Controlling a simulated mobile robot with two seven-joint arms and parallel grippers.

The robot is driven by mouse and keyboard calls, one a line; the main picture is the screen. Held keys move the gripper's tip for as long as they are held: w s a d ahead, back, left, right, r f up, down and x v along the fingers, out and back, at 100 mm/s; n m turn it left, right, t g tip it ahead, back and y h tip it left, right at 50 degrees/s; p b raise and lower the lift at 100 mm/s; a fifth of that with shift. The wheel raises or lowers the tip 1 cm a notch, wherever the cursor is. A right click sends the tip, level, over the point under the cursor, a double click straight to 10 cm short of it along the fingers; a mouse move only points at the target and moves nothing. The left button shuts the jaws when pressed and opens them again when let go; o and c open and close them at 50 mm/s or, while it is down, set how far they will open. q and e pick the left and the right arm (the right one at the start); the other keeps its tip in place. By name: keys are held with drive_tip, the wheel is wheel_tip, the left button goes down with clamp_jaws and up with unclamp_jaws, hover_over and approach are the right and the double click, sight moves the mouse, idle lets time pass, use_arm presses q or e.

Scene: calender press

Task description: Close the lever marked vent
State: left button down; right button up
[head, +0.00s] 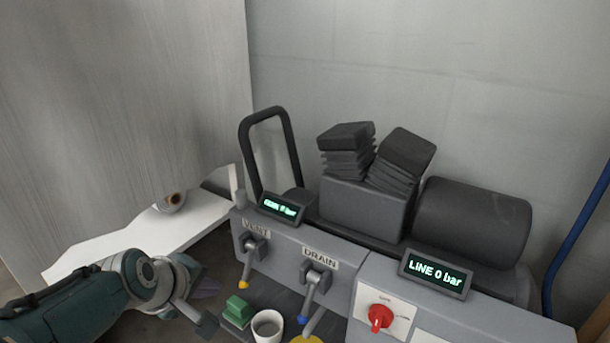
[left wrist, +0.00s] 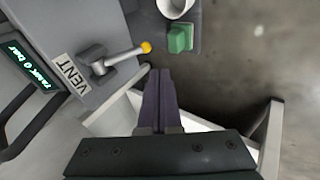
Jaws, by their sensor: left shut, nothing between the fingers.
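The vent lever (head: 246,268) is a grey handle with a yellow tip, below the VENT label (head: 256,229) on the grey panel. In the head view it hangs downward from its pivot. In the left wrist view the lever (left wrist: 118,58) sticks out from the panel, its yellow tip near my fingertips. My left gripper (head: 208,286) is left of the lever, with its purple fingers partly hidden behind my wrist. In the left wrist view the gripper (left wrist: 160,72) is shut and empty, seemingly apart from the lever. My right gripper is not in view.
The drain lever (head: 310,288), blue-tipped, is right of the vent lever. A green block (head: 238,309) and a white cup (head: 267,326) stand below the panel. A red knob (head: 380,317) sits under the LINE 0 bar display (head: 435,274). A white table (head: 105,248) is at left.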

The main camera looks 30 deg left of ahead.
use_arm(q)
drive_tip(key=s+d+r+p, duration=0.1)
drive_tip(key=s+r+p, duration=0.3)
drive_tip(key=s, duration=0.5)
drive_tip(key=shift+s+p, duration=0.35)
drive_tip(key=shift+p, duration=0.75)
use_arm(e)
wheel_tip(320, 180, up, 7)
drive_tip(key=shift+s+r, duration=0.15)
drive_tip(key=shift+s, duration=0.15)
use_arm(q)
drive_tip(key=shift+s, duration=0.1)
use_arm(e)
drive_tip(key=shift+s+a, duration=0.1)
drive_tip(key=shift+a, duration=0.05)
